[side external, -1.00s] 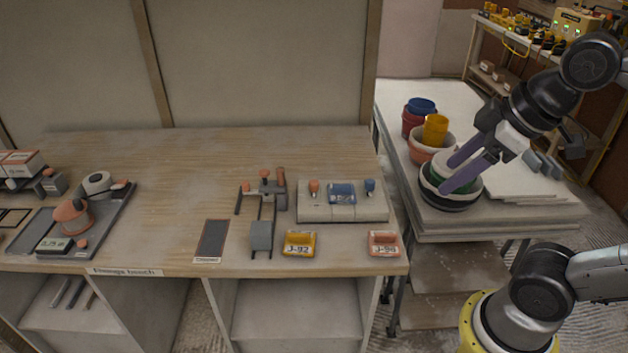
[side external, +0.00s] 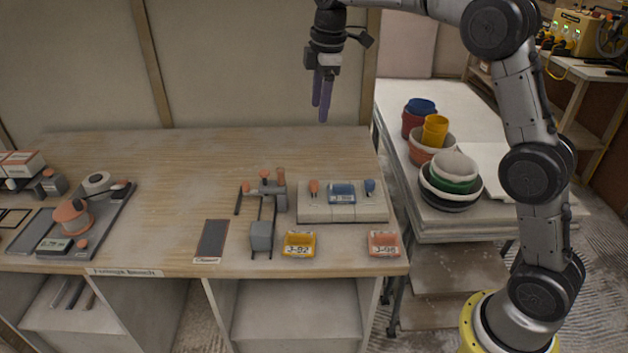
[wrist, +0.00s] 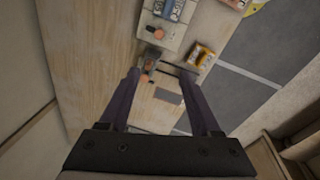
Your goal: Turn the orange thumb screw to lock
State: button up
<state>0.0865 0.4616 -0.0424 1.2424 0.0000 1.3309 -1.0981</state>
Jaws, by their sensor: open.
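An orange thumb screw (side external: 314,187) stands upright on the left part of a pale grey plate (side external: 345,214), beside a blue block (side external: 342,193). A blue knob (side external: 370,186) stands at the plate's right. In the wrist view the orange screw (wrist: 158,33) shows beyond the fingertips, near the top. My gripper (side external: 320,112) is open and empty, with purple fingers pointing down, high above the back of the bench and clear of the plate. The wrist view shows the fingers (wrist: 161,75) spread apart with nothing between them. Whether the screw is locked cannot be told.
A grey clamp device (side external: 264,230) with several orange knobs stands left of the plate. A yellow tag (side external: 299,244) and an orange-pink tag (side external: 384,244) lie in front. A dark pad (side external: 212,239) lies farther left. Bowls (side external: 452,180) stand on the right-hand cart.

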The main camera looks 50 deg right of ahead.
jog(key=g, duration=0.2)
send_over(314, 182)
notch_tip(314, 182, down, 10)
jog(key=r, duration=0.1)
notch_tip(314, 182, down, 15)
jog(key=shift+r, duration=0.2)
grip_shut()
